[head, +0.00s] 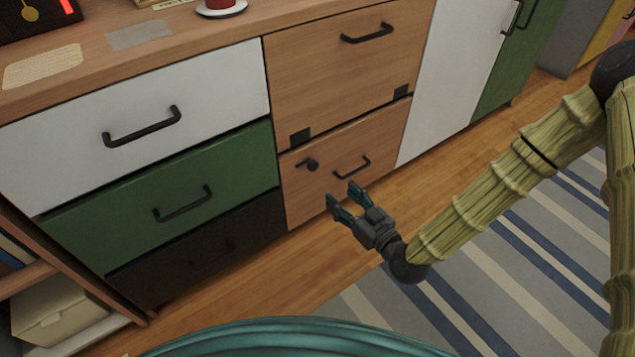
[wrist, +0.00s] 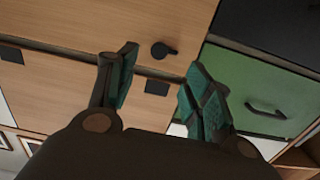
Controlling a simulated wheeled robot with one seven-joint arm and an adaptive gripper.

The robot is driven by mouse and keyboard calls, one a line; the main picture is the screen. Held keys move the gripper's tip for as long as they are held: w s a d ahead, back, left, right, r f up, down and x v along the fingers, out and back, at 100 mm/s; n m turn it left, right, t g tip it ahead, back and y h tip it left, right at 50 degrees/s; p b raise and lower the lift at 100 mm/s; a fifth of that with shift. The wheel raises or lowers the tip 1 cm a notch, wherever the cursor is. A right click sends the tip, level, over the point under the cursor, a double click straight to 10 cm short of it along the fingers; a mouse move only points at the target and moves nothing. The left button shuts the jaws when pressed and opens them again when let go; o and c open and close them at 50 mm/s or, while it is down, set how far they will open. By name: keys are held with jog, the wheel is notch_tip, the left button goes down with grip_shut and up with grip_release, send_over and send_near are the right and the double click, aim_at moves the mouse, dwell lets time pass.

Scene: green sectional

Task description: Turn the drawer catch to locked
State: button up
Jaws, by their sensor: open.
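The drawer catch (head: 308,164) is a small black knob with a short lever on the upper left of a light wood drawer front (head: 325,185). In the head view its lever points left, roughly level. In the wrist view the catch (wrist: 163,49) shows beyond and between my fingertips, lever pointing right, in a picture that looks upside down. My gripper (head: 343,196) has teal fingers and is open and empty. It hangs in front of the drawer's lower part, below and right of the catch in the head view. My gripper (wrist: 162,60) appears apart from the catch.
A black bar handle (head: 352,167) sits right of the catch. A larger wood front (head: 335,75) with dark square plates is above. A green drawer (head: 165,200) is to the left. Wood floor and a striped rug (head: 480,270) lie below.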

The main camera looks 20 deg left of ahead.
aim_at(314, 167)
jog(key=shift+y, duration=0.3)
jog(key=b+x, duration=0.1)
jog(key=x, duration=0.3)
jog(key=b+x, duration=0.2)
jog(key=x, duration=0.1)
jog(key=b+x, duration=0.2)
jog(key=x, duration=0.2)
jog(key=shift+w+a+r, duration=0.2)
jog(key=shift+w+r, duration=0.1)
jog(key=c, duration=1)
